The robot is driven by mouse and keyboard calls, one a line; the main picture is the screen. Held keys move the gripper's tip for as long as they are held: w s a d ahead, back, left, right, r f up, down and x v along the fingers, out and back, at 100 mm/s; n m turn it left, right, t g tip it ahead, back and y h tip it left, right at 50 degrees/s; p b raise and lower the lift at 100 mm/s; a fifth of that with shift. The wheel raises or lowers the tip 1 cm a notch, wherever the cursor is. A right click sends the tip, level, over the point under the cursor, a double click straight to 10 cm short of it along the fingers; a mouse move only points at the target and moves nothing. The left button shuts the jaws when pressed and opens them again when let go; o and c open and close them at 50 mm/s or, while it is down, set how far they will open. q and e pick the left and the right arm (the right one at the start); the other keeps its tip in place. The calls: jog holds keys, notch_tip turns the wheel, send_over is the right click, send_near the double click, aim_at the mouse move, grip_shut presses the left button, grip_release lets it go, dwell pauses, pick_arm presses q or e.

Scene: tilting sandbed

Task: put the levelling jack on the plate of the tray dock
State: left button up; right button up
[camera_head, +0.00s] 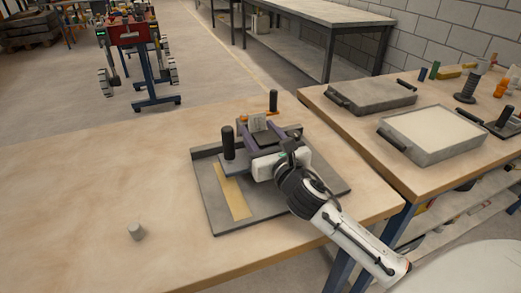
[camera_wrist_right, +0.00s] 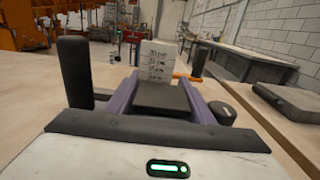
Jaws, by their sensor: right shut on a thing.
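The tray dock (camera_head: 265,210) is a low grey tray with raised edges and a yellow strip, near the right end of the front table. My right gripper (camera_head: 268,136), with purple fingers, is above its back part. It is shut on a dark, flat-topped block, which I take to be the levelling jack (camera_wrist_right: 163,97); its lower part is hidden. I cannot tell whether it touches the dock's plate. A black upright post (camera_head: 228,142) stands left of the gripper, and shows large in the wrist view (camera_wrist_right: 75,70). My left gripper is not in view.
A white printed block (camera_wrist_right: 158,60) and a second black post (camera_head: 273,100) by an orange part stand beyond the gripper. A small grey cylinder (camera_head: 136,231) is at front left. The right table holds a sand-filled tray (camera_head: 405,142) and a ribbed dark piece (camera_head: 467,88).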

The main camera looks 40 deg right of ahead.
aim_at(260, 144)
notch_tip(260, 144, down, 4)
jog(key=shift+r+b, duration=0.15)
jog(key=shift+b, duration=0.55)
jog(key=shift+r, duration=0.1)
jog(key=o, duration=1)
jog(key=shift+f, duration=0.25)
jog(key=o, duration=0.5)
jog(key=shift+s+r, duration=0.1)
jog(key=shift+r, duration=0.05)
jog(key=v, duration=1.2)
jog(key=shift+r, duration=0.1)
